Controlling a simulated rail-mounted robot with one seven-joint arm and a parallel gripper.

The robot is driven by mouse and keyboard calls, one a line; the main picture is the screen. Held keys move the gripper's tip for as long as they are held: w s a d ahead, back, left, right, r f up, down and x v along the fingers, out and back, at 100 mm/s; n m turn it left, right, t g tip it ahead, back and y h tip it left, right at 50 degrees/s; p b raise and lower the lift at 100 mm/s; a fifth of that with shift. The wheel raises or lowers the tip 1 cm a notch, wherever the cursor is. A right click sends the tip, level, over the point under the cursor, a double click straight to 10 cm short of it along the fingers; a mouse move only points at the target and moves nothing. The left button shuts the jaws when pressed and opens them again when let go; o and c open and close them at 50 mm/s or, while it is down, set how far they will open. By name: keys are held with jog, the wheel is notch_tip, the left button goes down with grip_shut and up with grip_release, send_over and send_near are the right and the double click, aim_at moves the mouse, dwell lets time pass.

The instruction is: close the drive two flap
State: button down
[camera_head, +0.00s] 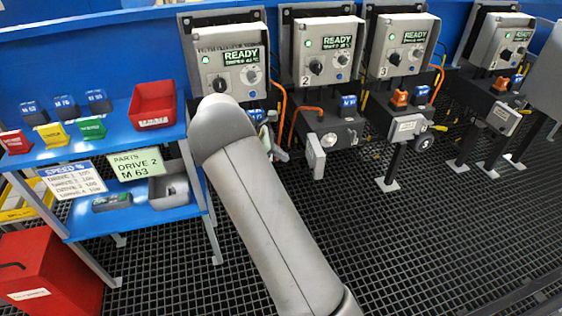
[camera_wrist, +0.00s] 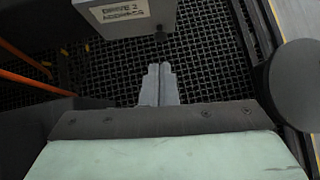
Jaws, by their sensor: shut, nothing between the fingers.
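The drive two flap (camera_head: 316,157) is a light grey plate at the lower front of the drive 2 lower box (camera_head: 340,128). It stands out from the box, seen nearly edge-on, and the box's face with a round dial is uncovered. In the wrist view the flap (camera_wrist: 128,14), labelled "DRIVE 2 ADDRESS", is at the top edge, partly cut off. My gripper (camera_wrist: 160,68) is shut and empty, its fingertips below the flap in the picture with a visible gap. In the head view my arm mostly hides my gripper (camera_head: 273,143), left of the flap.
The drive 2 panel (camera_head: 325,52) reads READY. Orange cables (camera_wrist: 25,62) run left of the fingers in the wrist view. A dark round part (camera_wrist: 298,85) is at the right. Drive 3's flap (camera_head: 406,128) covers its box front. A blue shelf (camera_head: 125,220) stands at left.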

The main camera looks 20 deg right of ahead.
aim_at(311, 156)
jog(key=b+x, duration=0.1)
jog(key=x, duration=0.7)
jog(key=shift+s, duration=0.1)
